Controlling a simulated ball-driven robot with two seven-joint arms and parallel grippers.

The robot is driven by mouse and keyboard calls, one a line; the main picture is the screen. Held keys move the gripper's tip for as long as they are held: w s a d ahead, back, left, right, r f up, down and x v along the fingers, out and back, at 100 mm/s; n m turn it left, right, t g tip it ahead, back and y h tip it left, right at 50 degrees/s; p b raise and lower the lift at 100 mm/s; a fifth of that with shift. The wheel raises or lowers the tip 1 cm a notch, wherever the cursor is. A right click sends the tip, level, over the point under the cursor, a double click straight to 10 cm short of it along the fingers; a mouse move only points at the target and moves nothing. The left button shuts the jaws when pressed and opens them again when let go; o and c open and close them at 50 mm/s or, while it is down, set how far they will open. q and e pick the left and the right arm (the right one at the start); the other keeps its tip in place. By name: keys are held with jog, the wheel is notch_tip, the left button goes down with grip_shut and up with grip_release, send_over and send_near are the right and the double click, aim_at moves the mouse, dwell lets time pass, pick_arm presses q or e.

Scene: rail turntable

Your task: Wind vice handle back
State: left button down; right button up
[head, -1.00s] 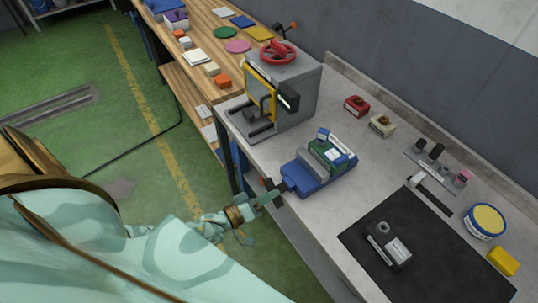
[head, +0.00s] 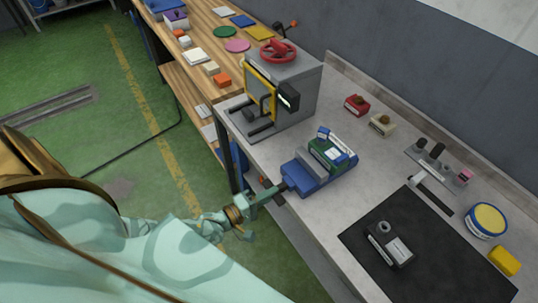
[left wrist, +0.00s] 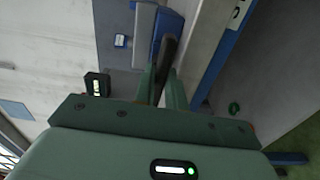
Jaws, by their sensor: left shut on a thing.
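The blue vice (head: 304,174) stands at the near edge of the grey bench, with a green and white block (head: 331,155) at its jaws. The vice's dark handle (left wrist: 166,62) shows in the left wrist view between the fingers. An orange-tipped end of it (head: 263,181) shows in the head view. My left gripper (head: 275,194) is at the front of the vice, shut on the handle. Its green fingers (left wrist: 162,88) lie on both sides of the dark bar in the left wrist view. The exact contact is partly hidden. My right gripper is out of view.
A grey machine with a red handwheel (head: 278,51) stands behind the vice. A black mat (head: 362,240) with a small grey device lies to the right. Red (head: 357,105) and cream (head: 382,125) blocks sit near the wall. The floor before the bench is clear.

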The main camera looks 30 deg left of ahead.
pick_arm(q)
jog(key=shift+s+f, duration=0.15)
jog(key=c, duration=1.5)
grip_release()
jog(key=shift+o, duration=0.3)
jog(key=v, duration=1.6)
jog(key=shift+b, duration=0.35)
